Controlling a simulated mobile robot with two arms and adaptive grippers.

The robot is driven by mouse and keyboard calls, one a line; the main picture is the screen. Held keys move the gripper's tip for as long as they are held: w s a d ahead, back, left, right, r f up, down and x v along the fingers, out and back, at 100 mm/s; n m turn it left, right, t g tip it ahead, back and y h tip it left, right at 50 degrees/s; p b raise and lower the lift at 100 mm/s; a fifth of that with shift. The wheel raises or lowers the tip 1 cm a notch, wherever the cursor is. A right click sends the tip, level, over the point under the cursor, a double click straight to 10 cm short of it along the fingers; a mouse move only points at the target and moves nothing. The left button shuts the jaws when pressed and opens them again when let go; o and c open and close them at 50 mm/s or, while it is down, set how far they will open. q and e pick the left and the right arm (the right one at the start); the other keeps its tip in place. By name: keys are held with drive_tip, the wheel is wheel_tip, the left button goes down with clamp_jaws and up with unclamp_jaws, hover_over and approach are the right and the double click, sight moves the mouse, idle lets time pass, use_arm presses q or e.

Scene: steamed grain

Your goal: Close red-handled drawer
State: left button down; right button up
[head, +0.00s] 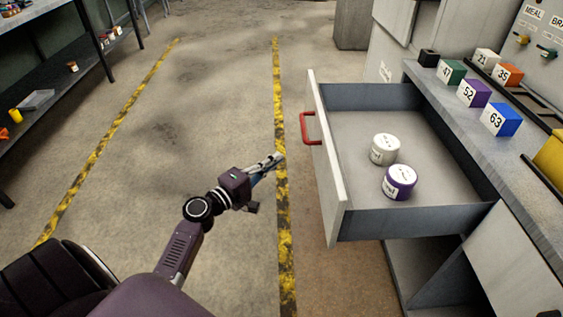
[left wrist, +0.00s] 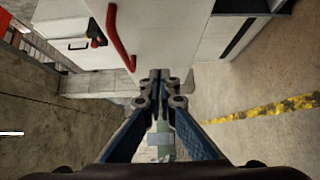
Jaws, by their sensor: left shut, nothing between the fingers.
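The drawer (head: 330,165) stands pulled out from the grey counter at the right of the head view, with its pale front facing left. Its red handle (head: 308,128) is on the outer face of that front; it also shows in the left wrist view (left wrist: 119,38), at the upper left. A white round container (head: 384,150) and a purple one with a white lid (head: 399,182) stand inside the drawer. My left gripper (head: 277,158) is shut and empty, to the left of the drawer front and a little below the handle in the picture, apart from both. My right gripper is in neither view.
The counter (head: 520,165) carries numbered blocks in several colours, such as a blue one (head: 501,119), and a yellow object at its right edge. A dark shelf (head: 60,60) stands at the far left. The floor (head: 200,100) between, with yellow striped lines, is clear.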

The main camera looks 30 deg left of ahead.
use_arm(q)
approach(315, 138)
drive_tip(key=w+a, duration=0.2)
drive_tip(key=w, duration=0.1)
drive_tip(key=shift+w+d+f+p, duration=0.1)
drive_tip(key=shift+w+d+p, duration=0.1)
drive_tip(key=shift+w+d, duration=0.3)
drive_tip(key=shift+w+d+f+p, duration=0.1)
drive_tip(key=shift+w+d+p, duration=0.15)
drive_tip(key=shift+d, duration=0.5)
drive_tip(key=shift+w+d+f, duration=0.1)
drive_tip(key=shift+w+d, duration=0.2)
drive_tip(key=shift+d, duration=0.2)
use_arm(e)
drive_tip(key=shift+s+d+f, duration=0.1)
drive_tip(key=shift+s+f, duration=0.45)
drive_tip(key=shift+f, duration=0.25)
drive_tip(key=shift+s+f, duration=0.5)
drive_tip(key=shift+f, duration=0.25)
